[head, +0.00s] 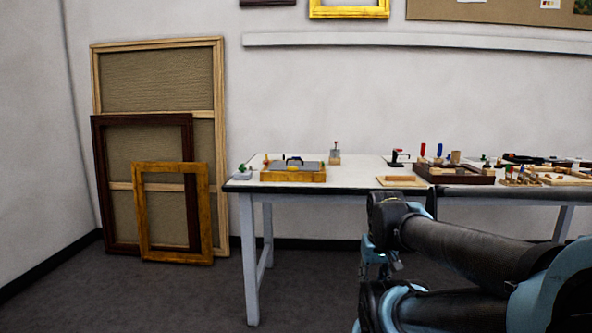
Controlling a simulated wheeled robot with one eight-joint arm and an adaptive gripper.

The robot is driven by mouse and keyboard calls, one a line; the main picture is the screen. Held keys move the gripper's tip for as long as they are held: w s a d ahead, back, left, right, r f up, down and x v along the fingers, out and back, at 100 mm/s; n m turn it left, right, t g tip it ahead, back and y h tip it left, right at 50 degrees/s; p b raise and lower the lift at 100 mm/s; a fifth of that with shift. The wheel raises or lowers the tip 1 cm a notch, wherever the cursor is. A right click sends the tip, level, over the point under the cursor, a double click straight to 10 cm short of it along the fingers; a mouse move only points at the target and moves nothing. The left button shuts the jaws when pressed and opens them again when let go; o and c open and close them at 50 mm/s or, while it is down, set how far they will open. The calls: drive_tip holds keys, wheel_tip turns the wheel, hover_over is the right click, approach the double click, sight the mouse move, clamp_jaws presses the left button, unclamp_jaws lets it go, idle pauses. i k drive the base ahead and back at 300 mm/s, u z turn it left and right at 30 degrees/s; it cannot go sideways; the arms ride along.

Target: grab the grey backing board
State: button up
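On the left part of the white-topped table (345,168), a flat grey panel (309,166) lies in or on a small golden-brown frame (292,176). It looks like the grey backing board. A small dark handle-like item sits at its back edge, too small to make out. My arm comes in from the lower right, and my gripper (376,268) seems to hang in front of the table, right of the board and below the tabletop. It is apart from the board. Its fingers are dark and partly hidden, so its opening is unclear.
A dark wooden tray (455,178), a light wooden frame (402,181) and several small tools crowd the table's right part. A small tool stand (335,158) is behind the board's right side. Large frames (158,50) lean on the wall at left. The floor (190,295) before the table is clear.

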sight(305, 165)
drive_tip(key=i, duration=1)
